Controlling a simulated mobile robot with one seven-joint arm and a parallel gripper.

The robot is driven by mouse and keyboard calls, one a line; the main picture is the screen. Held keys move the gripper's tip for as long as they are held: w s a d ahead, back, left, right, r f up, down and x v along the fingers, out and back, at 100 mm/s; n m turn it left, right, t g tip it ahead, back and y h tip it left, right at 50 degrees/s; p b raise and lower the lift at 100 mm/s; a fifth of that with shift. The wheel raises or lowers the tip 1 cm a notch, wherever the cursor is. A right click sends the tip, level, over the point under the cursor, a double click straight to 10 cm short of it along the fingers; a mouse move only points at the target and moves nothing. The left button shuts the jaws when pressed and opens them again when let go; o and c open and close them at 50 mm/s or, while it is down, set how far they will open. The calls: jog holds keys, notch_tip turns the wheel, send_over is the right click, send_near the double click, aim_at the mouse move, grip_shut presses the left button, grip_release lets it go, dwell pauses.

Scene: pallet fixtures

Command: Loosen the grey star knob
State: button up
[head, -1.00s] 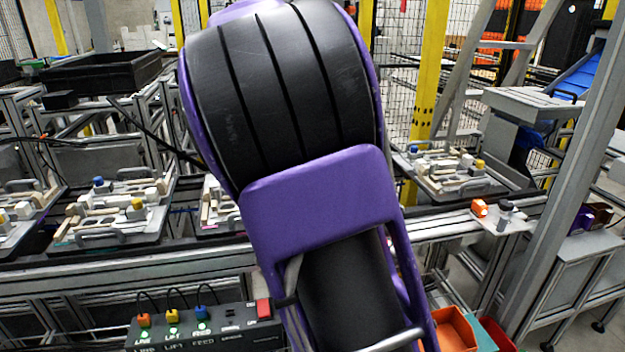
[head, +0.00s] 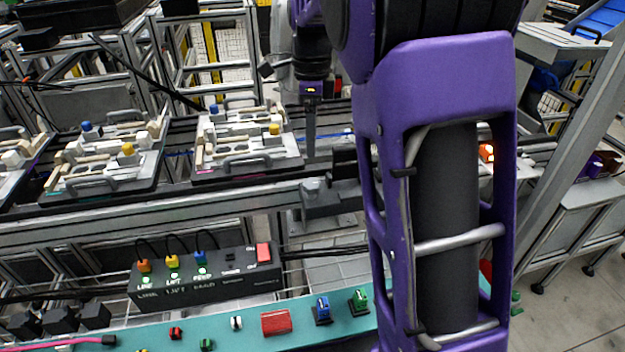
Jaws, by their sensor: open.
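My gripper (head: 310,145) hangs down at the conveyor, just right of the pallet fixture (head: 238,176) nearest it. Its dark fingers look thin from this side, are open, and hold nothing that I can see. That fixture carries light blocks, grey handles, a blue knob (head: 213,109) and a yellow knob (head: 274,129). I cannot pick out the grey star knob in this view. My purple arm covers much of the right side and hides part of the conveyor behind it.
More pallet fixtures (head: 105,160) stand to the left on the conveyor. A dark button box (head: 205,284) sits in front. A teal bench (head: 345,324) at the bottom carries a red block (head: 276,322) and several small switches. A metal post (head: 575,150) rises at right.

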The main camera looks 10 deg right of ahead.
aim_at(312, 183)
notch_tip(312, 183, down, 12)
jog(key=shift+r+b, duration=0.1)
jog(key=shift+b, duration=0.8)
jog(key=shift+c, duration=0.3)
grip_shut()
